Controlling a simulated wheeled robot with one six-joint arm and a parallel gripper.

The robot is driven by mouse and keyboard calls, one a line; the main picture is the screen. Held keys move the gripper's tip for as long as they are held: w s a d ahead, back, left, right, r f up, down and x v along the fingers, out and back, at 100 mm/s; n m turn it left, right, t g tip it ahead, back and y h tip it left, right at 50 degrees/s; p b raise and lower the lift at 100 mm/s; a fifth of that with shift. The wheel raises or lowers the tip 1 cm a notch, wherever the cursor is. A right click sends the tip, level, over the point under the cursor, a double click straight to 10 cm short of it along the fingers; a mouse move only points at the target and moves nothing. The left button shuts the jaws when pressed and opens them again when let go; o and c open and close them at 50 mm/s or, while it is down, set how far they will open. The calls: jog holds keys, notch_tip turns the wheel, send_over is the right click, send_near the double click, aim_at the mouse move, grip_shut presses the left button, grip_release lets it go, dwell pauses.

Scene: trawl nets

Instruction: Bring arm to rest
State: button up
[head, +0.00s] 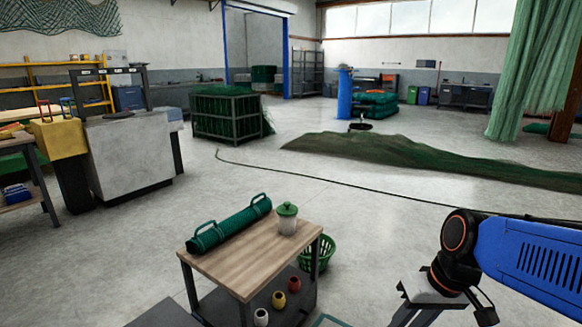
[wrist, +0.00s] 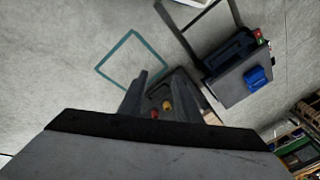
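My arm reaches in from the right edge of the head view, with a blue link and a dark joint. My gripper (head: 417,318) hangs at its end, pointing down, partly cut off by the lower edge. In the wrist view my gripper (wrist: 160,82) shows two grey fingers standing apart, with nothing held between them. It is to the right of the small wooden-topped cart (head: 222,266) and apart from it.
The cart carries a green roll with handles (head: 229,225) and a lidded jar (head: 287,220). Several small cups stand on its lower shelf. A green basket (head: 319,254) stands behind it. A teal square outline (wrist: 103,70) marks the floor. A green net heap (head: 390,152) lies farther back.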

jog(key=s+d+r+m+t+h, duration=0.1)
jog(key=s+d+r+t+h, duration=0.1)
jog(key=s+d, duration=0.3)
jog(key=shift+d+r+t+h, duration=0.2)
jog(key=shift+r+t+h, duration=0.1)
jog(key=shift+r+t, duration=0.2)
dwell(0.6)
